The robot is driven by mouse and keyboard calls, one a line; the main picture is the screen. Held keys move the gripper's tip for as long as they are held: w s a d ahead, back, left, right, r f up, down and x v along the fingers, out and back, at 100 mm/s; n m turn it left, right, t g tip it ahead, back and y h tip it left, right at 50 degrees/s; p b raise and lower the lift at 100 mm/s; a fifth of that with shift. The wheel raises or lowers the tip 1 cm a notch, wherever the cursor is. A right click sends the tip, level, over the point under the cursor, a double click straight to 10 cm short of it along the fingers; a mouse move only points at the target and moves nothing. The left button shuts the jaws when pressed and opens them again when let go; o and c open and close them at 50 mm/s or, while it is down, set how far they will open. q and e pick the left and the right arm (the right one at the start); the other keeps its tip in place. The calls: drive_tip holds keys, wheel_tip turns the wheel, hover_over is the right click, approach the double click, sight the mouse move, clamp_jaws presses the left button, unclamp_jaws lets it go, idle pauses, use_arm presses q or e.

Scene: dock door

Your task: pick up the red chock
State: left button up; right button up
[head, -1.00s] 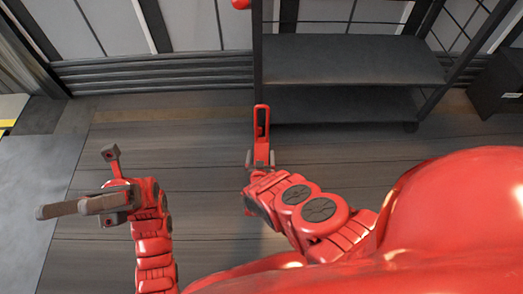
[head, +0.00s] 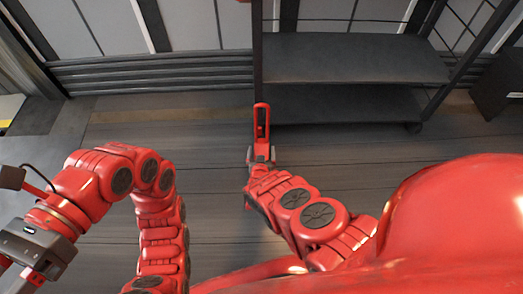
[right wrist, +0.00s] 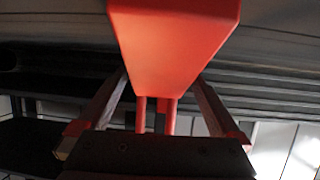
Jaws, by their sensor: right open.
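The red chock shows in the head view (head: 262,107) as a narrow red piece with an open slot, on or just above the floor in front of the shelf rack. My right gripper (head: 261,156) is open at the chock's near end. In the right wrist view the chock (right wrist: 172,40) fills the top middle as a tapering red body. Two thin red bars run below it, between the spread fingers (right wrist: 160,110). I cannot tell whether the fingers touch it. My left gripper (head: 18,278) is partly cut off at the lower left corner, away from the chock; its fingers are unclear.
A dark shelf rack (head: 350,58) stands just behind the chock, its left post close by. A black box (head: 500,82) stands at the far right by the wall. The wooden floor (head: 215,165) between my arms is clear.

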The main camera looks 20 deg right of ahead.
clamp_jaws()
idle(0.3)
idle(0.3)
